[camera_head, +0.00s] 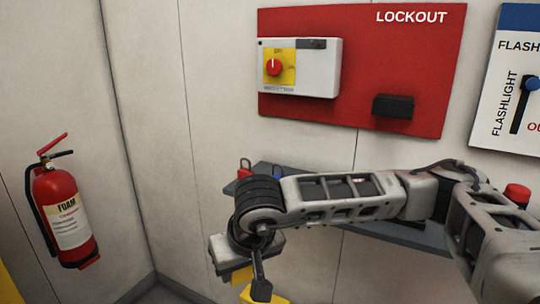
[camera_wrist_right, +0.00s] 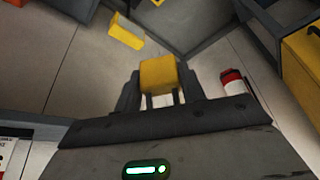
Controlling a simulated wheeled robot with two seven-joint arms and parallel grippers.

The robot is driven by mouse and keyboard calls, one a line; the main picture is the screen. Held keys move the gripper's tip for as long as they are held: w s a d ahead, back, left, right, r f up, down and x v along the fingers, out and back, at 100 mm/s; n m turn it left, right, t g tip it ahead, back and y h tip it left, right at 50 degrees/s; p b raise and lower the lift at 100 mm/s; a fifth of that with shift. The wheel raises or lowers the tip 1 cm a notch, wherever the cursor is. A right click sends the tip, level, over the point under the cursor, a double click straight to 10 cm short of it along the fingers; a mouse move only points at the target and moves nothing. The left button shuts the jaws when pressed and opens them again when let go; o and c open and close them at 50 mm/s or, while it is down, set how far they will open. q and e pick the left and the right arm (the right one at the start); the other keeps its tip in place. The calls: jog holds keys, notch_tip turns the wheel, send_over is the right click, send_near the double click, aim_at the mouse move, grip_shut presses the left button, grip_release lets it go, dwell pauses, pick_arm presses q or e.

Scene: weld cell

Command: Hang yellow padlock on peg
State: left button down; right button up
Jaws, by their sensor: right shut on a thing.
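The yellow padlock (camera_wrist_right: 158,72) is held between the fingers of my right gripper (camera_wrist_right: 160,88) in the wrist view. In the head view my right gripper (camera_head: 248,284) points down at the bottom, with yellow parts showing beside its fingers. It is in front of and below the shelf, away from the red lockout board (camera_head: 355,60). A dark block (camera_head: 393,106) sticks out of the board's lower right; I cannot tell whether it is the peg. The padlock's shackle is mostly hidden by the fingers. My left gripper is not in view.
A grey shelf (camera_head: 400,236) under the board holds small red (camera_head: 245,168) and blue (camera_head: 277,176) items, partly behind my right arm. A switch box (camera_head: 300,68) is on the board. A fire extinguisher (camera_head: 66,212) is at left. A yellow block (camera_wrist_right: 126,32) shows beyond the gripper.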

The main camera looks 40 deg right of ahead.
aim_at(311, 56)
jog(key=w+d+r+m, duration=0.4)
jog(key=w+d+r, duration=0.2)
jog(key=w+r, duration=0.25)
jog(key=d+r+m+h+p, duration=0.1)
jog(key=d+r+m, duration=0.4)
jog(key=r, duration=0.9)
jog(key=d+r+m+h+p, duration=0.1)
jog(key=d+r+m+h, duration=0.15)
jog(key=d+r, duration=0.8)
jog(key=shift+g+y, duration=0.3)
jog(key=shift+y, duration=0.15)
jog(key=w+d+p, duration=0.1)
jog(key=w+d+r+p, duration=0.1)
jog(key=w+d, duration=0.1)
jog(key=w+d+r+p, duration=0.1)
jog(key=shift+w+d+r+p, duration=0.15)
jog(key=shift+w+d+p, duration=0.1)
jog(key=shift+d+p, duration=0.05)
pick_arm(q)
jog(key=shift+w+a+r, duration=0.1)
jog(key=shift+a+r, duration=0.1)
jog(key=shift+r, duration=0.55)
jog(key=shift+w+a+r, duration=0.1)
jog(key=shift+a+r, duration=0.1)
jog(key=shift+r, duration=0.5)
pick_arm(e)
jog(key=shift+w+d+f, duration=0.35)
jog(key=shift+d+f, duration=0.2)
jog(key=shift+d, duration=0.05)
